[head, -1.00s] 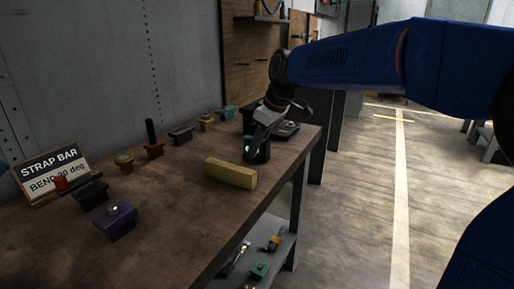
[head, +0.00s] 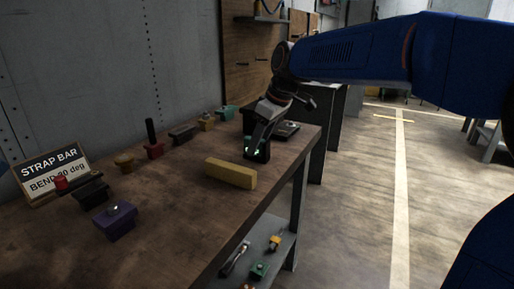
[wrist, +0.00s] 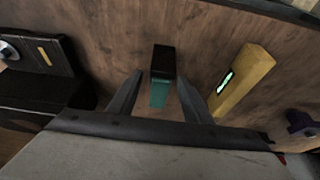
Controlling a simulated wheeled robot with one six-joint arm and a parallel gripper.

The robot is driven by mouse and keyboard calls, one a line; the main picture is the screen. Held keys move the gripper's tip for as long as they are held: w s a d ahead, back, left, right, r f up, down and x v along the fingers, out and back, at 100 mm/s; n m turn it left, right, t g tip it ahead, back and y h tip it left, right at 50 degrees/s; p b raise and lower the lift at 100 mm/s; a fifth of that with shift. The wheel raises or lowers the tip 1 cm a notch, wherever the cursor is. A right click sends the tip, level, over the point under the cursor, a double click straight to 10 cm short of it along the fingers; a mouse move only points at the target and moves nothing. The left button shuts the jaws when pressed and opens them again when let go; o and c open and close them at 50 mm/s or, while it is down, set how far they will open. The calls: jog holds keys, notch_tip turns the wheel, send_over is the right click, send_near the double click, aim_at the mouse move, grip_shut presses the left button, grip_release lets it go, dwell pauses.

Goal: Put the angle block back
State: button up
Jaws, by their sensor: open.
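No block here is labelled as the angle block, so I cannot be sure which it is. A small dark block (head: 263,154) stands on the bench near its right edge. In the wrist view, a dark-topped block with a teal face (wrist: 162,60) shows between my fingers and appears to be the same one. My gripper (head: 257,150) is tilted down at this block, partly hiding it in the head view. In the wrist view my gripper (wrist: 160,92) has its fingers apart, one on each side of the block. Contact cannot be made out.
A yellow bar (head: 230,173) lies close by on the near side. A grey item (head: 286,130) sits beyond my gripper. The bench's near middle is clear.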

jog(key=v, duration=1)
jog(key=s+d+f+m+h, duration=0.1)
jog(key=s+d+f+m, duration=0.2)
jog(key=s+d+f, duration=0.3)
jog(key=s+d+f+m+t+h, duration=0.1)
jog(key=s+d+f+m, duration=0.3)
jog(key=s+d+f, duration=0.3)
jog(key=s+d+f+m+t+h, duration=0.1)
jog(key=s+d+f+m, duration=0.3)
jog(key=s+f, duration=0.7)
jog(key=s+d, duration=0.2)
jog(key=s, duration=0.3)
jog(key=shift+d+h, duration=0.3)
jog(key=shift+f, duration=0.1)
